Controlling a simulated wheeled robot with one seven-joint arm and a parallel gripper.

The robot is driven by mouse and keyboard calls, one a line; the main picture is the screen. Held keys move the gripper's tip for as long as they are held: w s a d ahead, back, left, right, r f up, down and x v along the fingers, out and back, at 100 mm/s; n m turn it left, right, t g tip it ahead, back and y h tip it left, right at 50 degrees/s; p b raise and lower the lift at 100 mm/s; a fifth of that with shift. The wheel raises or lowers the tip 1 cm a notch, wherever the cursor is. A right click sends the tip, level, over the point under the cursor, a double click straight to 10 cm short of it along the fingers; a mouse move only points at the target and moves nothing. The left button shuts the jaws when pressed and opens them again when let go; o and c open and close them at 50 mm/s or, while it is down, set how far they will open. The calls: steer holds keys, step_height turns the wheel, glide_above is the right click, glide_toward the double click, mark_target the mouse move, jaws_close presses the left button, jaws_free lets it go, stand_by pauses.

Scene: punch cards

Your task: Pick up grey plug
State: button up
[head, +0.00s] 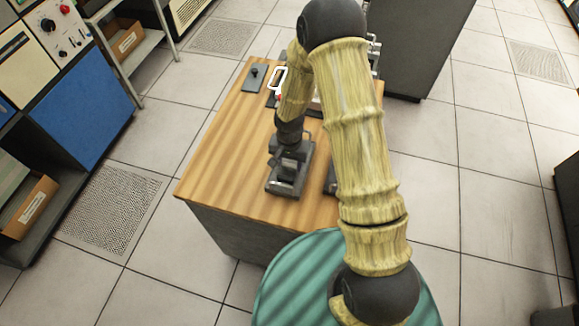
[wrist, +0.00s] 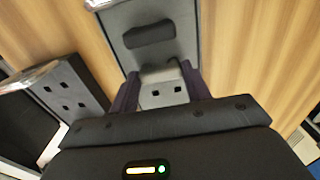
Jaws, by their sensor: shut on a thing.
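The grey plug (wrist: 163,93), a light grey block with two dark square holes, is between the dark purple fingers of my gripper (wrist: 160,84) in the wrist view. My gripper is shut on it. The plug is right at the near end of a grey device (wrist: 145,45) with a dark raised bar; I cannot tell whether they touch. In the head view my gripper (head: 289,150) is over the front part of the wooden tabletop, above the dark grey device (head: 285,188). The plug cannot be made out clearly there.
The wooden tabletop (head: 225,160) is bare at the front left. A dark plate with a knob (head: 255,76) and a white loop (head: 278,78) are at the back. Another grey part with square holes (wrist: 75,88) lies at left in the wrist view. A green round seat (head: 290,280) stands in front.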

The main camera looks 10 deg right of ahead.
steer(key=shift+r, duration=0.1)
step_height(320, 180, up, 10)
steer(key=b, duration=0.1)
stand_by(0.5)
stand_by(0.5)
step_height(320, 180, up, 5)
steer(key=p, duration=0.4)
glide_above(289, 165)
stand_by(0.6)
steer(key=shift+w+d+f, duration=0.1)
steer(key=shift+f, duration=0.1)
